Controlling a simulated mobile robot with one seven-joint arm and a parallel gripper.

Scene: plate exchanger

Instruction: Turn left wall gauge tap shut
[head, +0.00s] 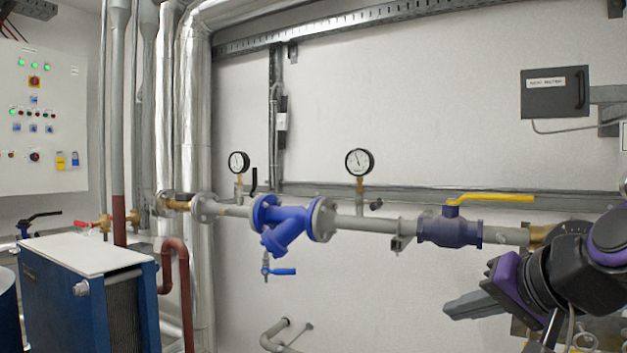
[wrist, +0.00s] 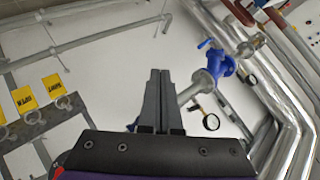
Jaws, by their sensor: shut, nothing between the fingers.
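The left wall gauge (head: 239,162) is a round white dial with a black rim, on a short stem above the grey pipe. Its tap (head: 253,180) has a black lever that stands upright just right of the stem. What looks like the same gauge shows small in the wrist view (wrist: 252,80), where its tap is not clear. My gripper (head: 450,308) is at the lower right in the head view, well right of and below the tap. In the wrist view my gripper (wrist: 160,72) has its two grey fingers together and empty, touching nothing.
A second gauge (head: 359,162) has its own black tap (head: 376,204). The blue strainer (head: 285,222) and the yellow-handled valve (head: 450,228) lie along the pipe between my gripper and the left gauge. Silver pipes (head: 193,110) and a blue plate exchanger (head: 90,295) stand at left.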

